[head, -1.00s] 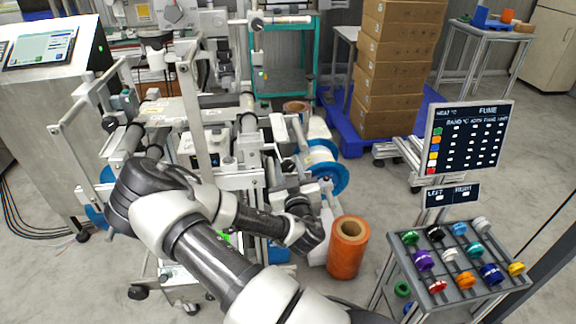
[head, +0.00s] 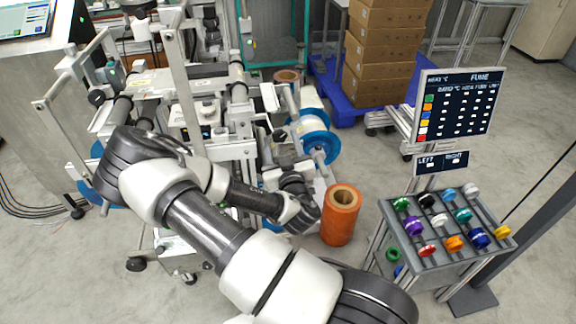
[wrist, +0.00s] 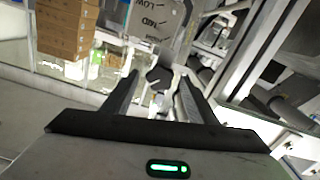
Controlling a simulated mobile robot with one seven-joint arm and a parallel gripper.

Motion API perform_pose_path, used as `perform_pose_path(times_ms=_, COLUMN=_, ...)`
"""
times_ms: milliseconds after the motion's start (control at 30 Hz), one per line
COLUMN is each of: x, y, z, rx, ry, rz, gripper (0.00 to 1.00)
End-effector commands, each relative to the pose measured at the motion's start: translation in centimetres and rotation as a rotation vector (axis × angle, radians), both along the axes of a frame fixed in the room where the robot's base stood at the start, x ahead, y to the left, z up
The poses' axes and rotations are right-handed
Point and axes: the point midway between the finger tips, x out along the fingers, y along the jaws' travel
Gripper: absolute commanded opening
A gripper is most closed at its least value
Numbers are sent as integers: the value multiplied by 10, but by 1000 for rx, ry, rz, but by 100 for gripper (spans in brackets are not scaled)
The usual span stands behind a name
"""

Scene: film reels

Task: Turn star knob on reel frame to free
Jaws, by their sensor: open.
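In the wrist view, a dark knob (wrist: 158,76), which looks like the star knob, stands in front of a pale plate (wrist: 165,22) marked LOW and MID. My gripper (wrist: 158,84) is open, with one dark finger to each side of the knob in the picture. I cannot tell whether the fingertips reach around it or stop short, and I see no contact. The knob's lobes and pointer are too blurred to read. In the head view, the reel frame (head: 240,120) stands behind my arm.
An orange roll (head: 341,216) stands on the floor right of my wrist. A blue-flanged reel (head: 314,138) is on the machine. A rack of coloured knobs (head: 445,250) and a sign board (head: 455,108) stand at right. Stacked boxes (head: 385,50) are behind. Floor between is clear.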

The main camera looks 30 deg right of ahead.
Motion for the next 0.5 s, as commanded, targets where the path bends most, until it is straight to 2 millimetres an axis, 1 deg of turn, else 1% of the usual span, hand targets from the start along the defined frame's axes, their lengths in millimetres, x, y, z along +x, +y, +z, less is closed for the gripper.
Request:
perform_pose_path(times_ms=33, x=-13, y=2, z=1, rx=1, ry=3, rz=-4, gripper=53)
perform_pose_path(times_ms=300, x=-78, y=21, z=1, rx=-1, ry=5, rz=-4, gripper=53)
perform_pose_path(times_ms=333, x=-85, y=23, z=1, rx=0, ry=6, rz=-3, gripper=53)
perform_pose_path(times_ms=400, x=-95, y=26, z=9, rx=-2, ry=6, rz=-1, gripper=53)
perform_pose_path(times_ms=500, x=-109, y=30, z=7, rx=-1, ry=5, rz=-2, gripper=53)
